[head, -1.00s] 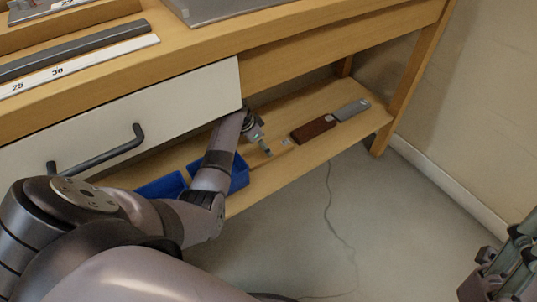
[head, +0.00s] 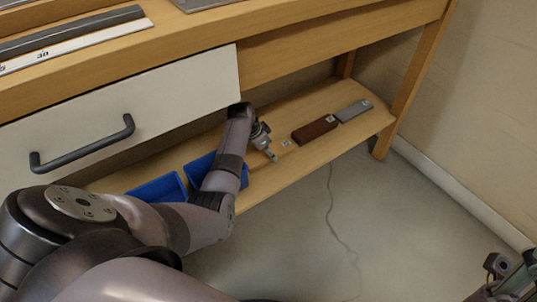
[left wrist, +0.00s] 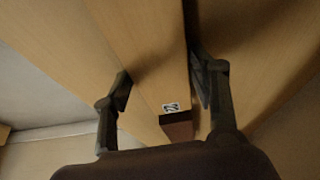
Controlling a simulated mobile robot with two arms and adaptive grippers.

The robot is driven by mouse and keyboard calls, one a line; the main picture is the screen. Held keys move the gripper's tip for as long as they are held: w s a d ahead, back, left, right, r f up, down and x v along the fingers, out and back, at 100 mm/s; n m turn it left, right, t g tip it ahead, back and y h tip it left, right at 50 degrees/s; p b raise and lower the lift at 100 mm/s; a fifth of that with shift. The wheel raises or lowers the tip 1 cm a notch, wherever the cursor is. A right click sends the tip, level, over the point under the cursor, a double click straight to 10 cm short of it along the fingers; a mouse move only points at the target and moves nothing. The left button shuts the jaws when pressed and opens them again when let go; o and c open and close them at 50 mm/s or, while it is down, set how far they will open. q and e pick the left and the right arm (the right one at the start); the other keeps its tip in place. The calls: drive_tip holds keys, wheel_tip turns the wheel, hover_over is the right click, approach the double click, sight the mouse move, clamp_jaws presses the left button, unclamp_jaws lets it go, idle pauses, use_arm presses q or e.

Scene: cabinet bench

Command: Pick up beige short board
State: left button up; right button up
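The beige short board (head: 279,148) lies on the lower shelf, nearly the same colour as the wood, with a small white label at its right end. In the left wrist view, the beige board (left wrist: 145,50) runs between my open fingers, its dark-on-white label near the palm side. My left gripper (head: 268,152) is low over the board in the head view; its midpoint also shows in the left wrist view (left wrist: 158,70). I cannot tell whether the fingers touch the board. My right gripper (head: 510,275) is partly visible at the lower right corner, away from the shelf.
A red-brown board (head: 315,128) and a grey board (head: 354,110) lie to the right in line. Blue bins (head: 160,189) stand left on the shelf (head: 350,135). A white drawer front (head: 70,120) and the bench top are above my left arm.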

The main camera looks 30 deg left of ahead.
use_arm(q)
drive_tip(key=c, duration=0.8)
